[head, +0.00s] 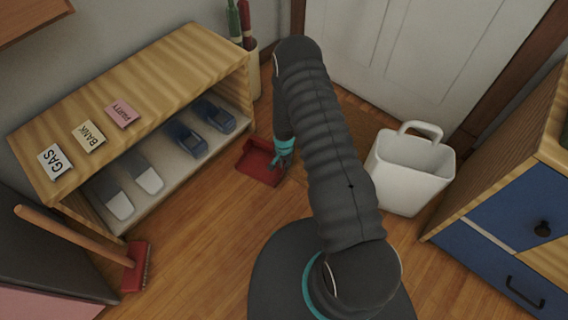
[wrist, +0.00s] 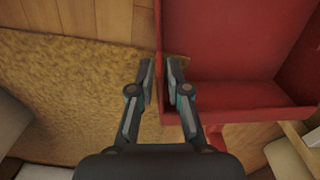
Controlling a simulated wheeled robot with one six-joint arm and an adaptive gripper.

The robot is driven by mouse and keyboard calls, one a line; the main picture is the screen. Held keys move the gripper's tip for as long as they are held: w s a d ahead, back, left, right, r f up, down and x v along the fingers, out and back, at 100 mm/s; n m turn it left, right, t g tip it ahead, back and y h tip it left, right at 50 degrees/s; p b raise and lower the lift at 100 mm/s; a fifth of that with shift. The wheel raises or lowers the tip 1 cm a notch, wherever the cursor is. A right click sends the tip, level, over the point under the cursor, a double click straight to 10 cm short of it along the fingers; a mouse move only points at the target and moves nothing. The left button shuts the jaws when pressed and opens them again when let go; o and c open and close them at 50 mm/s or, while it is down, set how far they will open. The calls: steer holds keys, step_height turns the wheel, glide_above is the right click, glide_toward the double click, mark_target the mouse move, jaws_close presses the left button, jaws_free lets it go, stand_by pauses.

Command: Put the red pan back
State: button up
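The red pan (head: 258,165), a dustpan with low walls, is at floor level in front of the shelf's right end in the head view. It fills the upper right of the wrist view (wrist: 225,92). My gripper (head: 283,160) is at the pan's right side in the head view. In the wrist view my gripper's fingers (wrist: 161,82) are close together, one on each side of the pan's thin side wall, and look shut on it. A short red part below the pan there may be its handle. I cannot tell whether the pan touches the floor.
A wooden shelf (head: 190,62) holds slippers below and labelled cards on top. A broom (head: 135,265) with a red head leans at left. A white basket (head: 403,175) stands right of my arm. A brown mat (wrist: 70,85) lies beside the pan. Open floor lies before the shelf.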

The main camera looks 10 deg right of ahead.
steer(key=shift+d, duration=0.15)
jaws_close()
steer(key=shift+s+d, duration=0.25)
steer(key=shift+d, duration=0.5)
steer(key=o, duration=0.6)
jaws_free()
step_height(320, 180, up, 12)
